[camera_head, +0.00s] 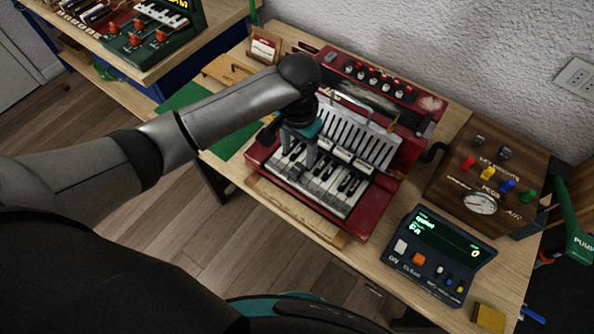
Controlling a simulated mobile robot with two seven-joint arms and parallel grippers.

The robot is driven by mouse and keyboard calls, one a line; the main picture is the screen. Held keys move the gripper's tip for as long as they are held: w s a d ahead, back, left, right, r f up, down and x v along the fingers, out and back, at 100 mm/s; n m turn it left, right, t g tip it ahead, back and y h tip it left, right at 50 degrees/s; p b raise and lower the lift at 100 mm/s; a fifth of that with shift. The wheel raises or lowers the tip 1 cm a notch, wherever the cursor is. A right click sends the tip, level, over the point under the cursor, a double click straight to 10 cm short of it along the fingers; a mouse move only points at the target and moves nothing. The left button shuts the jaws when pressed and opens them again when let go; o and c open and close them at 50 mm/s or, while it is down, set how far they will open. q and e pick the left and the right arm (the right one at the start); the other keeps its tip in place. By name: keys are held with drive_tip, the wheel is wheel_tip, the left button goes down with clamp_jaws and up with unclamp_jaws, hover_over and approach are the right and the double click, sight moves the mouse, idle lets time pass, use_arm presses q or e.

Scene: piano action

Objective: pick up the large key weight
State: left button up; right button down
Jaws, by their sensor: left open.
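My left gripper (299,150) is open above the left part of the keyboard, its fingers pointing down at the keys. A small dark grey block (296,172) shows on the white keys (333,184) just below the fingertips. It may be the large key weight, but it is too small to be sure. I cannot tell whether the fingers touch it. The keyboard sits in a red piano action case (386,207). My right gripper is not in view.
A display console (438,250) stands at the front right, with a yellow block (488,318) near it. A wooden box with pegs and a gauge (459,205) is at the right. A green mat (232,140) lies left of the case. A wooden strip (300,210) runs along its front.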

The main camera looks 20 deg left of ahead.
sight(297, 168)
use_arm(q)
wheel_tip(297, 168, down, 5)
drive_tip(key=shift+a+f+b, duration=0.1)
drive_tip(key=shift+f+b, duration=0.1)
drive_tip(key=shift+b, duration=0.45)
clamp_jaws()
idle(0.4)
